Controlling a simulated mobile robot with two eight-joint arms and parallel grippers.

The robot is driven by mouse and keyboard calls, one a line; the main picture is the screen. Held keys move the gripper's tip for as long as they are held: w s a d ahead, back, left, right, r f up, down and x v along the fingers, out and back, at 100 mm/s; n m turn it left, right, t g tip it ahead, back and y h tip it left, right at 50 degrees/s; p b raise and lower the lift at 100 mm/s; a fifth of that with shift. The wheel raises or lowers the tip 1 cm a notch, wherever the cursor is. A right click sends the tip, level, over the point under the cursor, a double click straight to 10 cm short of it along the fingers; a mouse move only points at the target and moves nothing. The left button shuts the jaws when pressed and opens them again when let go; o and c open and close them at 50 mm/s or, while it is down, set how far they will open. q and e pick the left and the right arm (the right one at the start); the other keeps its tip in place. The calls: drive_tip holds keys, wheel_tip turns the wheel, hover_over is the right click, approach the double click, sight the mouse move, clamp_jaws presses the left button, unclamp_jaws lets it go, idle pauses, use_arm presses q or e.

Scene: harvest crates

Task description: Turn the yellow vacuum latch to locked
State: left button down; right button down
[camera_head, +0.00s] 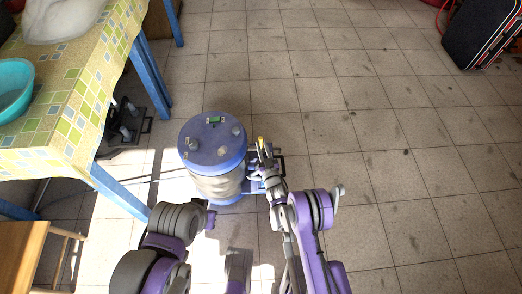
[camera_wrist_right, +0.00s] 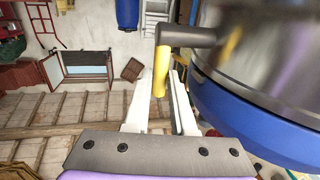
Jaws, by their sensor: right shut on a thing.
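The vacuum (camera_head: 215,185) stands upright on the tiled floor, with a blue lid and a grey metal drum. The yellow latch (camera_head: 261,141) is on its right side. In the right wrist view, the yellow latch (camera_wrist_right: 160,78) hangs from a grey bar, with its lower end between the pale fingers. My right gripper (camera_head: 263,158) is beside the drum and shut on the latch; in the right wrist view its fingers (camera_wrist_right: 159,105) flank the yellow piece. My left gripper (camera_head: 210,216) is low in the head view, apart from the vacuum; its fingers are unclear.
A table with a patterned cloth (camera_head: 85,75) and blue legs stands at the left, with a turquoise bowl (camera_head: 12,90) on it. A wooden stool (camera_head: 22,250) is at the lower left. The floor to the right is clear.

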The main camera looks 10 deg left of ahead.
use_arm(q)
drive_tip(key=shift+s+f, duration=0.1)
drive_tip(key=shift+s, duration=0.05)
idle(0.3)
use_arm(e)
drive_tip(key=c, duration=0.8)
unclamp_jaws()
drive_tip(key=shift+d, duration=0.1)
drive_tip(key=shift+o, duration=0.2)
use_arm(q)
drive_tip(key=shift+s+d, duration=0.1)
use_arm(e)
drive_tip(key=shift+s, duration=0.15)
